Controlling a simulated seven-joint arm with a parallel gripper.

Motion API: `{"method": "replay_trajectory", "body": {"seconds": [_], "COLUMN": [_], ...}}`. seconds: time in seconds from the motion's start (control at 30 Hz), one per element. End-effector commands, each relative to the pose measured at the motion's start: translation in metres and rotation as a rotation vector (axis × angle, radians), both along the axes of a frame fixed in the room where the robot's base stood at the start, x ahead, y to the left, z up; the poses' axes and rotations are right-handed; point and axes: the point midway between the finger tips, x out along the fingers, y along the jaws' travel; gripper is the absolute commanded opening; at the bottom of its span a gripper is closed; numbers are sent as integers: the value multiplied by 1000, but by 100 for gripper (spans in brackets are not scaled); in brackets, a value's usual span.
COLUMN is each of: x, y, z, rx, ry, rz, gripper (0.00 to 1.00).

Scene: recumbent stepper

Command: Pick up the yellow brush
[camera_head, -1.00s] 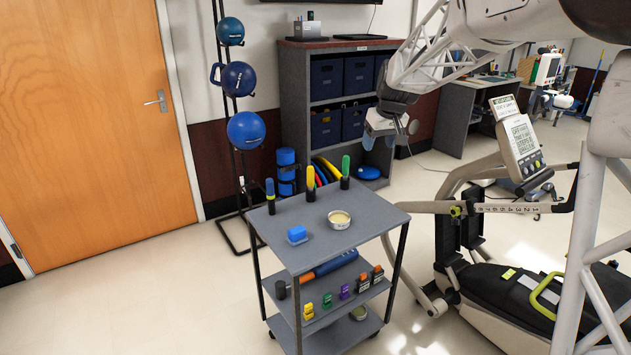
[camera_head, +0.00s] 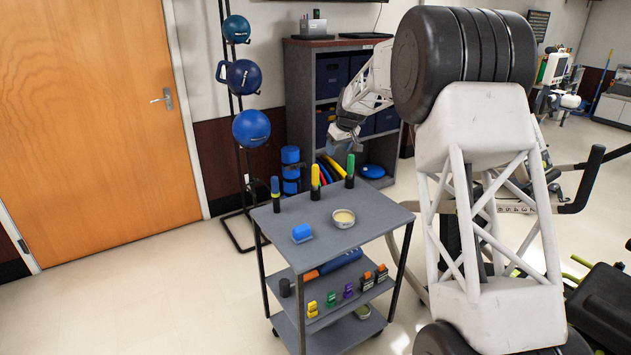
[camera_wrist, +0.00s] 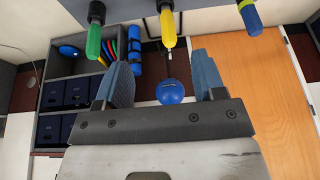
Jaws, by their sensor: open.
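The yellow brush (camera_head: 315,176) stands upright, its lower part black, on the top shelf of the grey cart (camera_head: 376,212). A blue brush (camera_head: 275,188) stands to its left and a green brush (camera_head: 350,166) to its right.
Small coloured items fill the lower shelf. A rack of blue balls (camera_head: 251,128) and a bookcase (camera_head: 300,85) stand behind.

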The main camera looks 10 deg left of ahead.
Motion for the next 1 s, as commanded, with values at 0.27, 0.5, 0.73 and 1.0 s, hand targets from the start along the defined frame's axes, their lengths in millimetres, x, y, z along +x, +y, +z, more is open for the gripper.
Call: {"method": "replay_trajectory", "body": {"seconds": [0.27,0.5,0.73,1.0], "x": [42,63,68,68], "y": [47,74,81,81], "z": [-48,-77,-84,-84], "rx": [7,12,14,13], "ry": [-15,-25,-29,-28], "rz": [69,110,123,123], "gripper": [63,63,63,63]}}
